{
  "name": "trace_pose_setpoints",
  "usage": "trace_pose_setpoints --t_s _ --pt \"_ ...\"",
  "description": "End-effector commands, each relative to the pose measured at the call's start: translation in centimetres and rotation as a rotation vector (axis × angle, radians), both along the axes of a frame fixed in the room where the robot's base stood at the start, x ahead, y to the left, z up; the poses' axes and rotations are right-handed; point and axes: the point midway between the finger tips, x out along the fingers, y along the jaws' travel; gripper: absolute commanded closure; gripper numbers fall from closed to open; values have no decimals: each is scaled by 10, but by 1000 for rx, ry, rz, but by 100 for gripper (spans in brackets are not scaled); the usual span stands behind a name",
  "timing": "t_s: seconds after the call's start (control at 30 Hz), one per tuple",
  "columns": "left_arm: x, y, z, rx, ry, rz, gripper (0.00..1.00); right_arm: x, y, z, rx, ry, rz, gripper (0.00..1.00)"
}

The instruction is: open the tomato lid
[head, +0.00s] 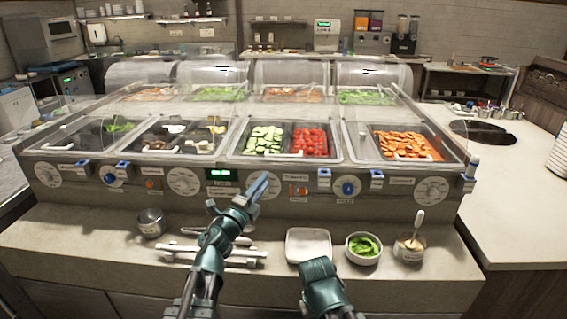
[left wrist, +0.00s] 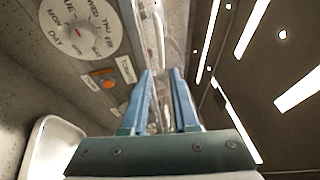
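Chopped red tomatoes (head: 310,142) lie in the right half of the middle front well, beside cucumber slices (head: 264,140). A clear lid covers this well, and its white handle (head: 290,155) runs along the front edge. My left gripper (head: 264,178) is in front of the counter panel, below and left of the tomatoes, and apart from the handle. In the left wrist view its two blue fingers (left wrist: 161,72) are apart with nothing clearly held between them. A white bar (left wrist: 159,38) shows beyond the fingertips. My right gripper (head: 322,268) is low at the front; its fingers are hidden.
Other covered wells stand left and right, with carrots (head: 405,144) at the right. The panel has dials and labels. On the front ledge are a metal cup (head: 151,222), white tongs (head: 215,252), a white tray (head: 308,232), a bowl of greens (head: 364,246) and a sauce cup (head: 408,250).

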Motion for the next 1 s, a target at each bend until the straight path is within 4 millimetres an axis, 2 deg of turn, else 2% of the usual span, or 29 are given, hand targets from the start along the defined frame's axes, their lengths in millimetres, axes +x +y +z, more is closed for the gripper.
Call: trace_pose_setpoints --t_s 0.17,0.7,1.0 --pt "9 -3 3 0 0 -1 72 0 0 3 0 0 0 50" --pt "102 -41 20 -2 2 2 72 0 0 20 0 0 0 50" --pt "124 -52 24 -3 1 1 72 0 0 24 0 0 0 50"
